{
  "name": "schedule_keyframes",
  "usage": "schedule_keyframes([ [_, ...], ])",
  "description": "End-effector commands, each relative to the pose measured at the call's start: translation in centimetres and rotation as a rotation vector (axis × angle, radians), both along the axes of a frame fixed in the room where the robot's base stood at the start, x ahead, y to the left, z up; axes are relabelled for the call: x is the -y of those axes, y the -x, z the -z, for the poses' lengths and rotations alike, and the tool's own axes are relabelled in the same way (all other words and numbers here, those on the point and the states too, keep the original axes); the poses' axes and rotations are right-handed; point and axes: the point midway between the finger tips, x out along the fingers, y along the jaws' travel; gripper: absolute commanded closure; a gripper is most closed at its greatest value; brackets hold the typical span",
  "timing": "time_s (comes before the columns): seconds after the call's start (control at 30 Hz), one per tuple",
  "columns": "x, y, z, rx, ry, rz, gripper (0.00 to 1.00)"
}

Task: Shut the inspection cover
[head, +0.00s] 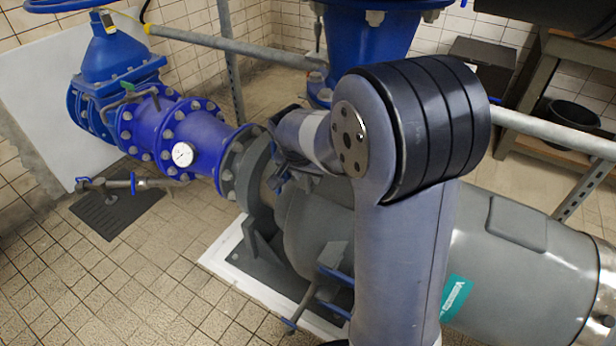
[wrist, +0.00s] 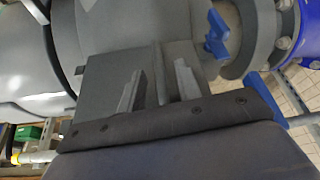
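My gripper (wrist: 160,80) shows in the wrist view with its two grey fingers apart. A flat grey plate (wrist: 104,82), perhaps the inspection cover, is just behind the fingers, and a thin upright grey edge shows between them. I cannot tell whether the fingers touch it, nor how far the cover stands open. In the head view my arm reaches to the grey pump housing (head: 318,232) near its flange, and my gripper is mostly hidden there.
Blue pipework (head: 200,135) with a white gauge (head: 183,155) joins the pump at left. A blue-handled valve (wrist: 216,35) is right of the fingers in the wrist view. A grey rail (head: 235,45) runs behind the pump. The tiled floor (head: 120,275) at front left is clear.

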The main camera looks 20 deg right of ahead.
Motion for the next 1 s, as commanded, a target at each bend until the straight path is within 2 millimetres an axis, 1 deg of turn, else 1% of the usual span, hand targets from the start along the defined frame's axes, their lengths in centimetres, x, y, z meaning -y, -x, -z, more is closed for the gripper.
schedule_keyframes([
  [0.03,-0.3,0.3,-1.4,0.005,-0.001,-0.002,0.67],
  [0.2,-1.0,1.4,-4.6,0.005,0.000,-0.002,0.67],
  [0.3,-1.4,1.9,-6.0,0.004,-0.001,-0.001,0.67],
  [0.4,-1.6,2.2,-6.8,0.003,0.000,-0.001,0.67],
  [0.53,-1.7,2.5,-7.3,0.001,0.000,0.000,0.67],
  [0.83,-1.7,2.5,-7.3,0.001,0.000,0.000,0.67],
  [0.93,-1.6,2.4,-6.9,0.000,0.000,0.000,0.67],
  [1.0,-1.5,2.2,-6.3,-0.001,0.000,0.000,0.67],
])
